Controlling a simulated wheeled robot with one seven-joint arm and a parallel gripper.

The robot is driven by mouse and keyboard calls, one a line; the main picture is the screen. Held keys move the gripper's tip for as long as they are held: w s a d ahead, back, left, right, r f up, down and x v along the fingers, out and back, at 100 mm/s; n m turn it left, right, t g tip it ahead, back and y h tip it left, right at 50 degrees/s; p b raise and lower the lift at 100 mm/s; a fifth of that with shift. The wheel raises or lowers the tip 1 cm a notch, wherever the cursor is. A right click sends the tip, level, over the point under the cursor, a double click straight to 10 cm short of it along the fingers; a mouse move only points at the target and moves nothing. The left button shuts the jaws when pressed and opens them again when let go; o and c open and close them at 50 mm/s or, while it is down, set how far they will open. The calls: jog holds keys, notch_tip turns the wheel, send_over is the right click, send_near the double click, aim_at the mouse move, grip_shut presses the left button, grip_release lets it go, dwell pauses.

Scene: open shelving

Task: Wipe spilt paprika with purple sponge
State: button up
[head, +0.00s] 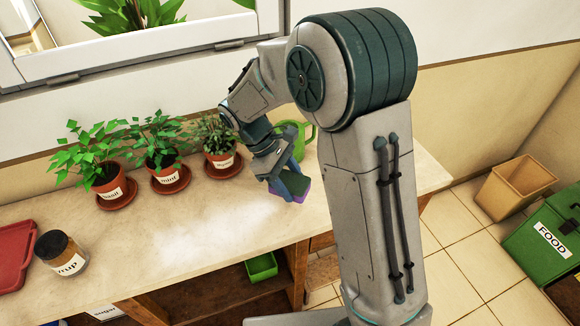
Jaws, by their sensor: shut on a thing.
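My gripper (289,184) is shut on the purple sponge (302,193), which has a dark green side. It points down over the right part of the counter, near the front edge. The fingers partly cover the sponge, and I cannot tell whether it touches the counter. No red powder shows.
Three labelled potted plants, basil (108,188), mint (165,172) and another (220,157), stand along the back. A green watering can (307,140) is behind my gripper. A brown-filled jar (62,252) and red tray (14,252) are left. A green FOOD bin (550,240) stands right.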

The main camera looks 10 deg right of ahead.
jog(key=shift+r+p, duration=0.8)
jog(key=shift+r, duration=0.5)
